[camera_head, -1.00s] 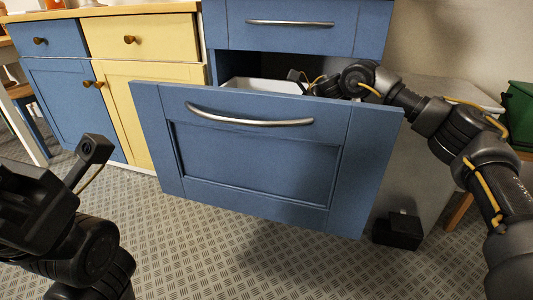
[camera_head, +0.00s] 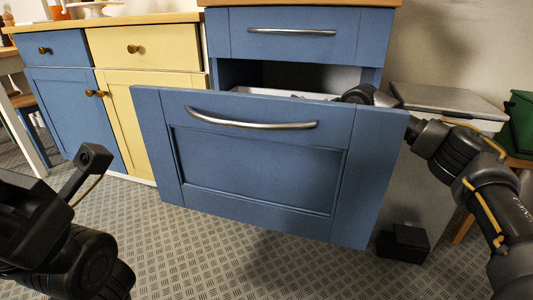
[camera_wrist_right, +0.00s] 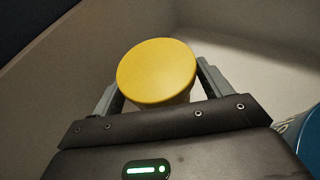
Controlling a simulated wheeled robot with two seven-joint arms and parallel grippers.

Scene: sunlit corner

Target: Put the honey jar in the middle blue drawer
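The middle blue drawer (camera_head: 255,165) is pulled far out in the head view. My right arm reaches over its right side, and the right gripper is down behind the drawer front, hidden in the head view. In the right wrist view the honey jar (camera_wrist_right: 157,72), seen from above by its yellow lid, is between the two fingers of my right gripper (camera_wrist_right: 160,80). The fingers sit close on both sides, and the jar is inside the pale-walled drawer. Whether its base touches the drawer floor is hidden. My left gripper (camera_head: 30,215) is at the lower left, its fingertips not visible.
A blue item (camera_wrist_right: 305,140) with a pale marking is at the right edge of the wrist view, beside my gripper. The closed upper blue drawer (camera_head: 290,35) is above the opening. Blue and yellow cabinets stand left. A green bin (camera_head: 521,120) is far right.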

